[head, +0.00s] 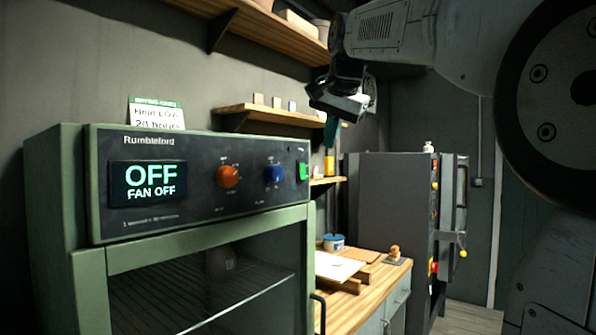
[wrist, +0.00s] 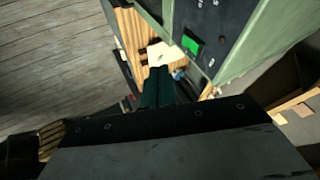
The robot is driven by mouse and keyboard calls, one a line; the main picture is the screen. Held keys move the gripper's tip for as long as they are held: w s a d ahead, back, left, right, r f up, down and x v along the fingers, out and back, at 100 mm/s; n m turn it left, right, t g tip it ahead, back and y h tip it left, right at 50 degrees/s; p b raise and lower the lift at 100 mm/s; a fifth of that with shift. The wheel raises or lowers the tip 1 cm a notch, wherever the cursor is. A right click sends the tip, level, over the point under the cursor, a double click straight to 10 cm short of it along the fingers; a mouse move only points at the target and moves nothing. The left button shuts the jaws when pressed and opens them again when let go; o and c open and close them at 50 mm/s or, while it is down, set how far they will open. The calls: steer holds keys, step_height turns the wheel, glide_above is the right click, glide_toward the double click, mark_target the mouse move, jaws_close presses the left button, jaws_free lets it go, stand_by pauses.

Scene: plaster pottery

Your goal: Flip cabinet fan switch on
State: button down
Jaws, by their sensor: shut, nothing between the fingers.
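The green drying cabinet (head: 75,230) stands at the left in the head view. Its dark display (head: 148,182) reads "OFF" and "FAN OFF". The panel has an orange knob (head: 228,177), a blue knob (head: 274,174) and, at its right end, a green switch (head: 303,170). The green switch also shows in the wrist view (wrist: 190,44). My gripper (head: 330,135) is shut and empty, pointing down above and to the right of the switch. In the wrist view its dark green fingers (wrist: 157,82) are together, apart from the switch.
A wooden shelf (head: 275,110) with small blocks is on the wall behind the cabinet. A wooden worktop (head: 375,280) holds a blue-lidded jar (head: 333,242) and papers. A tall grey unit (head: 392,200) stands at the back. A sign (head: 156,113) stands on the cabinet top.

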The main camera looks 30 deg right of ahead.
mark_target(303, 171)
steer(key=shift+w+d+r, duration=0.15)
steer(key=shift+d+r, duration=0.1)
steer(key=shift+r, duration=0.1)
steer(key=w+f, duration=0.8)
steer(key=w, duration=0.1)
steer(key=shift+d+f, duration=0.25)
steer(key=shift+f, duration=0.1)
